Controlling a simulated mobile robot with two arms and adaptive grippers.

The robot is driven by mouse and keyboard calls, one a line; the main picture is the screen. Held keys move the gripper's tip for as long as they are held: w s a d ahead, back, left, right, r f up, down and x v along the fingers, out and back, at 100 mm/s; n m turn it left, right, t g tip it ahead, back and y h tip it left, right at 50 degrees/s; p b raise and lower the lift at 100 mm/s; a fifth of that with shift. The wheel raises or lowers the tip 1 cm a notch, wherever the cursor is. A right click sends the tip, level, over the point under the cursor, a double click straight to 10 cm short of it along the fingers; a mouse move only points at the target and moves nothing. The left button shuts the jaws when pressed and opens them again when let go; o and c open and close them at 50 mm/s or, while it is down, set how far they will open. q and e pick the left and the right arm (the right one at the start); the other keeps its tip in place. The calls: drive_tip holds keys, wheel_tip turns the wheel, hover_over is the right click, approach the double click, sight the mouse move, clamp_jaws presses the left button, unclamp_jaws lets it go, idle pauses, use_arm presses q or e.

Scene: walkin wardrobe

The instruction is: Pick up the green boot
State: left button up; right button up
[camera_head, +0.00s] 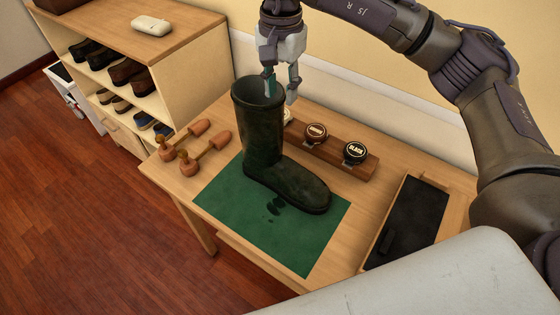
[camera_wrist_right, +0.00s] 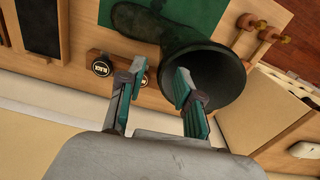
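The green boot (camera_head: 262,135) is very dark and stands upright on a green mat (camera_head: 222,200) on the wooden table, its toe pointing right toward the front. My right gripper (camera_head: 281,97) points down at the top of the boot's shaft, open and empty. One finger is over the boot's opening and the other is outside the shaft, on the wall side. In the right wrist view, the fingers (camera_wrist_right: 158,72) are wide apart, and one overlaps the rim of the boot's dark opening (camera_wrist_right: 222,75). I cannot tell whether it touches the rim. My left gripper is out of view.
A wooden rack with round polish tins (camera_head: 355,152) stands behind the boot. Wooden shoe trees (camera_head: 190,165) lie to its left. A dark-lined tray (camera_head: 415,220) is at the right. A shoe shelf (camera_head: 180,85) stands at the back left. The wall is close behind the table.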

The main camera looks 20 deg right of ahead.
sight(280, 99)
drive_tip(key=shift+w+f, duration=0.1)
drive_tip(key=shift+f, duration=0.6)
drive_tip(key=shift+w+f+p, duration=0.15)
drive_tip(key=shift+f+p, duration=0.4)
drive_tip(key=shift+f, duration=0.35)
drive_tip(key=f+p, duration=0.1)
drive_tip(key=f, duration=0.3)
drive_tip(key=shift+w+f+p, duration=0.2)
drive_tip(key=shift+p, duration=0.1)
clamp_jaws()
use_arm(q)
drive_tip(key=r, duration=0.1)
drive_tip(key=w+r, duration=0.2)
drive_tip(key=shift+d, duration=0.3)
